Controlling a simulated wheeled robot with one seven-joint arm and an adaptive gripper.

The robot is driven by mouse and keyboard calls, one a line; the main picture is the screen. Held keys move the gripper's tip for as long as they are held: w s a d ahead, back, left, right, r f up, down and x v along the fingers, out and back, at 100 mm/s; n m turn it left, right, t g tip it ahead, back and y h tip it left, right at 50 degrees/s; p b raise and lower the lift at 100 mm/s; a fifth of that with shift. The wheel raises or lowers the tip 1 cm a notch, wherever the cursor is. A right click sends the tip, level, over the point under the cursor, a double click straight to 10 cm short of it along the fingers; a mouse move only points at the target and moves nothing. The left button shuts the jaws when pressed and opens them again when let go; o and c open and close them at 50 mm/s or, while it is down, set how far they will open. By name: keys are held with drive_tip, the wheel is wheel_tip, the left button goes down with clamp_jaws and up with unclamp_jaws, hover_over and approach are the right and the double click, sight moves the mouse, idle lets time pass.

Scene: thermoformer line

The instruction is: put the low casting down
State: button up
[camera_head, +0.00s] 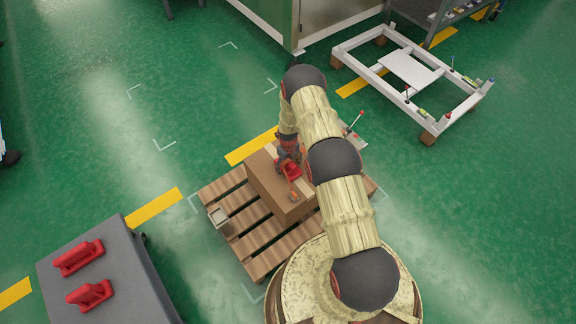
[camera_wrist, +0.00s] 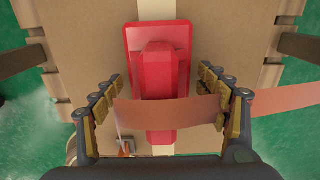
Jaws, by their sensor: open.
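The low red casting (camera_wrist: 158,68) lies on top of a cardboard box (camera_wrist: 85,60), along the pale tape strip. In the head view the casting (camera_head: 291,172) shows beneath my gripper (camera_head: 288,156). In the wrist view my gripper (camera_wrist: 165,105) is open, with one finger on each side of the casting and a visible gap on both sides. A brownish-red band crosses over the casting's near part between the fingers; I cannot tell what it is. The box (camera_head: 266,185) stands on a wooden pallet (camera_head: 262,262).
Two more red castings, one (camera_head: 78,258) behind the other (camera_head: 90,294), sit on a grey table (camera_head: 130,290) at the lower left. A small orange item (camera_head: 293,196) is on the box. A white frame cart (camera_head: 365,42) stands at the upper right. Green floor around the pallet is mostly free.

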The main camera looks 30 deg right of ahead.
wheel_tip(320, 180, up, 12)
drive_tip(key=p, duration=0.4)
drive_tip(key=shift+r, duration=0.15)
drive_tip(key=s+a+r+n+t, duration=0.2)
drive_tip(key=r+n, duration=0.6)
drive_tip(key=r, duration=1.3)
drive_tip(key=s+a+r+n+t, duration=0.1)
drive_tip(key=a+r+n, duration=0.5)
drive_tip(key=r, duration=1.5)
drive_tip(key=s+a+r+n+t, duration=0.1)
drive_tip(key=s+a+r+n, duration=0.1)
drive_tip(key=s+r+n, duration=0.95)
drive_tip(key=s+a+r+n, duration=0.1)
drive_tip(key=s+r+n, duration=0.2)
drive_tip(key=s, duration=0.6)
drive_tip(key=s+a+r+n+t, duration=0.1)
drive_tip(key=s+r+n, duration=0.2)
drive_tip(key=s+n, duration=0.2)
drive_tip(key=s, duration=0.3)
drive_tip(key=shift+s+a+r+t, duration=0.15)
drive_tip(key=shift+s+a+t, duration=0.1)
drive_tip(key=shift+s+t, duration=0.1)
